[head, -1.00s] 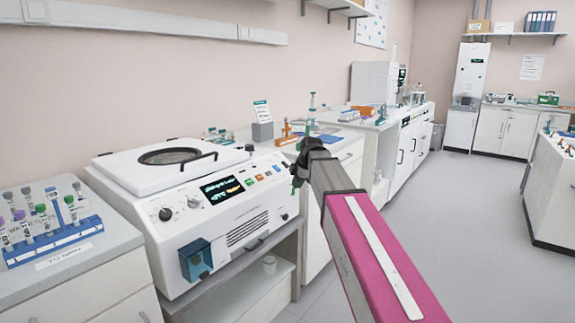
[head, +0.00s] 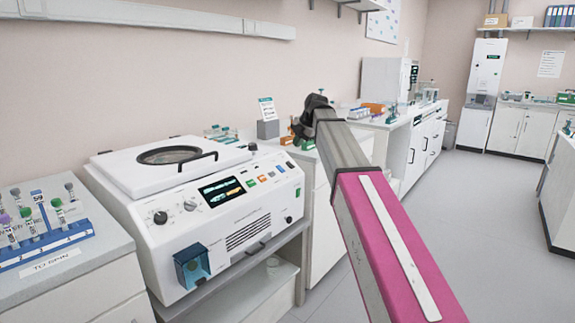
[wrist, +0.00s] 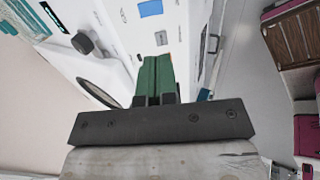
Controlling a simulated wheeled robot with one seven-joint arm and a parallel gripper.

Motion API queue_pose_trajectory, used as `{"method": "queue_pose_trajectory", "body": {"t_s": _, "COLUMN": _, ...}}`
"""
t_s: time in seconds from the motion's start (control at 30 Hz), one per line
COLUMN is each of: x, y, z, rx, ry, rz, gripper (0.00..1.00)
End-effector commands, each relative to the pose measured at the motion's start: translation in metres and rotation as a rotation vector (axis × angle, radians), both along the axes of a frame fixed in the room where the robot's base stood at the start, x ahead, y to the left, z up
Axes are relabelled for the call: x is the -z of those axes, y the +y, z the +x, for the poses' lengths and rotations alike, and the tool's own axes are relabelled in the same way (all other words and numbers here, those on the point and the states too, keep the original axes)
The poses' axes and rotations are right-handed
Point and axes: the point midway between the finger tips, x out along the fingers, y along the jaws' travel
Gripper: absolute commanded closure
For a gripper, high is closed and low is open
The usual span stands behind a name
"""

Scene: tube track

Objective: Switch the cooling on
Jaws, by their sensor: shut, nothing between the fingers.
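A white centrifuge-like machine (head: 150,190) stands at the left centre in the head view. Its sloped front has a lit display (head: 222,191), knobs (head: 160,217) and a row of small coloured buttons (head: 262,179). A blue see-through cover (head: 192,266) sits low on its front. I cannot read which control is the cooling one. My gripper (head: 301,142) is beyond the machine's right end, above the panel's height in the picture, apart from the buttons. In the wrist view its green fingers (wrist: 156,78) are together and empty, over a white panel with a dark knob (wrist: 82,42).
A rack of capped tubes (head: 45,240) stands on the left counter. A small sign stand (head: 268,128) and bench items are behind my gripper. Open floor lies at the right.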

Motion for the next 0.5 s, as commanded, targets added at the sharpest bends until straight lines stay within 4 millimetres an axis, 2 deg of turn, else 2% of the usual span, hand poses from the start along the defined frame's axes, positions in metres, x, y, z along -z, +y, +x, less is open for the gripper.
{"method": "queue_pose_trajectory", "body": {"t_s": 0.17, "x": 0.013, "y": 0.005, "z": 0.004, "rx": 0.001, "ry": 0.001, "rz": -0.001, "gripper": 1.0}}
{"method": "queue_pose_trajectory", "body": {"t_s": 0.5, "x": 0.067, "y": 0.028, "z": 0.022, "rx": 0.0, "ry": 0.002, "rz": -0.001, "gripper": 1.0}}
